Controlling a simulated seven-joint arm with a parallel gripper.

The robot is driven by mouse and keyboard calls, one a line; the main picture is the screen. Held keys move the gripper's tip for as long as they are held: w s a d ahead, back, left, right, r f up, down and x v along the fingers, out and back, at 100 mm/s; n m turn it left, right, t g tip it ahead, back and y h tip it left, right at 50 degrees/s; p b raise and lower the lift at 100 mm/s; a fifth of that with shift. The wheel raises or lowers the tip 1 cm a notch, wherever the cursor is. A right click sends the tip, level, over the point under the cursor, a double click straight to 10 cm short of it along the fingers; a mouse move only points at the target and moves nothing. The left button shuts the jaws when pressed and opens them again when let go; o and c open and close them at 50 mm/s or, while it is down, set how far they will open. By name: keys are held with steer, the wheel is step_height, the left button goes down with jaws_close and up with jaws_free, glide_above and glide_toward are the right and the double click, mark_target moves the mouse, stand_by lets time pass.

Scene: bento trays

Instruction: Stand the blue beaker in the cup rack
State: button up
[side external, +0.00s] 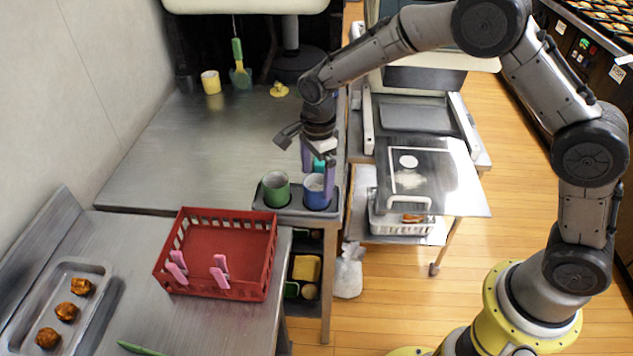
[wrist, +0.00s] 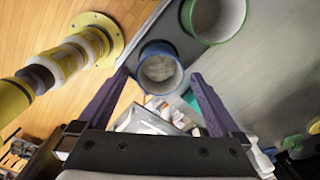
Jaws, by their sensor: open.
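The blue beaker (side external: 314,193) stands upright in the right-hand place of the dark grey cup rack (side external: 293,210), at the front right corner of the back table. A green cup (side external: 275,190) stands to its left in the same rack. My gripper (side external: 318,182) is at the blue beaker, with its purple fingers spread. In the wrist view, the open fingers (wrist: 159,76) lie on either side of the blue beaker (wrist: 158,72), with visible gaps near the tips. The green cup (wrist: 217,18) is beyond it. The beaker's lower part is hidden by the rack.
A red basket (side external: 215,250) with pink clips stands on the nearer table. A metal tray (side external: 100,268) with brown balls lies at left. A yellow cup (side external: 211,82) and green spatula (side external: 239,65) are at the back. The back table's middle is clear.

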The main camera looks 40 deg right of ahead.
steer(key=s+d+r+n+t, duration=0.1)
steer(key=s+d+r+n, duration=0.15)
steer(key=r, duration=0.55)
steer(key=s+d+r+n, duration=0.15)
steer(key=s+r, duration=0.25)
steer(key=r, duration=0.4)
steer(key=s+d+r+n+t, duration=0.1)
steer(key=s+d+n+t, duration=0.1)
steer(key=s+n, duration=0.6)
steer(key=s+d+r+n+t, duration=0.1)
steer(key=s+d+n, duration=0.3)
steer(key=s, duration=1.1)
steer(key=n+t, duration=0.1)
steer(key=n, duration=0.2)
steer(key=shift+s+d+r+n, duration=0.15)
steer(key=shift+s+d+n, duration=0.1)
steer(key=shift+n, duration=0.15)
